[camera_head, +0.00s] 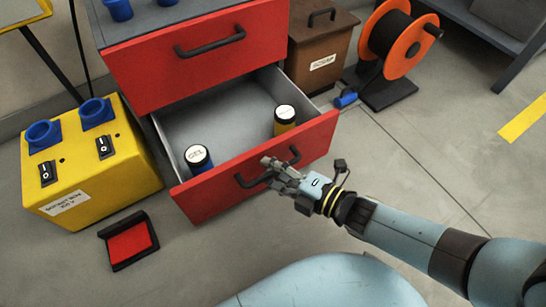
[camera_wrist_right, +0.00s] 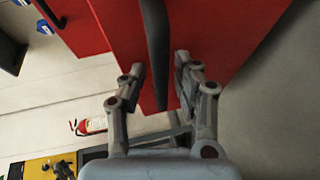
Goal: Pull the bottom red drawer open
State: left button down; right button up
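The bottom red drawer (camera_head: 230,180) of the red cabinet stands pulled out in the head view. Its grey inside shows, holding a jar marked GEL (camera_head: 198,158) and a yellow jar with a white lid (camera_head: 285,119). Its dark bar handle (camera_head: 250,181) is on the front. My right gripper (camera_head: 278,167) is at the right part of this handle. In the right wrist view, the handle (camera_wrist_right: 157,50) runs between the two fingers of my right gripper (camera_wrist_right: 160,82), with a visible gap on each side. The fingers are open. My left gripper is out of view.
The upper red drawer (camera_head: 200,65) is closed. A yellow box (camera_head: 95,165) with switches stands left of the open drawer, and a red and black tray (camera_head: 128,241) lies before it. A brown scrap bin (camera_head: 318,60) and an orange reel (camera_head: 395,45) stand right. Floor at right is clear.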

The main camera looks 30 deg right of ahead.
jog(key=shift+s+d, duration=0.1)
jog(key=shift+s, duration=0.15)
jog(key=v, duration=1.1)
jog(key=shift+s, duration=0.2)
jog(key=shift+d, duration=0.15)
